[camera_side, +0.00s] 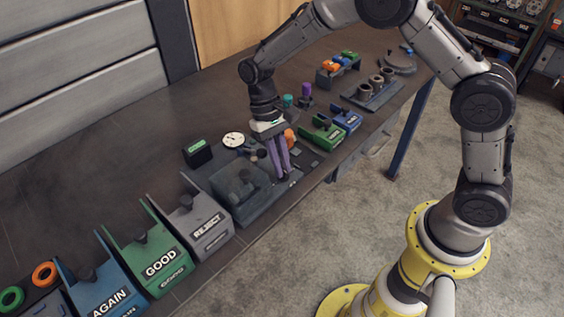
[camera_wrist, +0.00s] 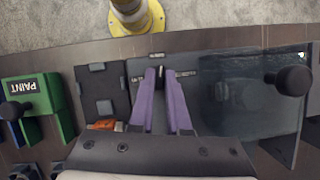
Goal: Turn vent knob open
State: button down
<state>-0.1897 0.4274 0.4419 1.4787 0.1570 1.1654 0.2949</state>
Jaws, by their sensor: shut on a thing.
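My gripper (camera_side: 282,178) has two purple fingers pointing down at the front edge of the dark fixture plate (camera_side: 262,207). In the wrist view the fingertips of my gripper (camera_wrist: 161,72) are close together around a small thing, apparently the vent knob (camera_wrist: 161,74). The fingers hide most of it, so I cannot tell its angle. Small pale markings lie just beyond and beside the fingertips, too small to read surely. In the side view the knob is hidden by the fingers.
A translucent cover (camera_wrist: 240,105) with a dark knob (camera_wrist: 293,80) stands right of the fingers in the wrist view. A round gauge (camera_side: 233,140) stands behind. Bins labelled REJECT (camera_side: 207,226), GOOD (camera_side: 150,255) and AGAIN (camera_side: 100,290) line the left. A green PAINT box (camera_wrist: 35,100) is nearby.

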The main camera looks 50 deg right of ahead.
jog(key=shift+n+h, duration=0.4)
jog(key=shift+n, duration=0.7)
jog(key=c, duration=0.9)
grip_release()
jog(key=v, duration=1.4)
jog(key=shift+s+a, duration=0.1)
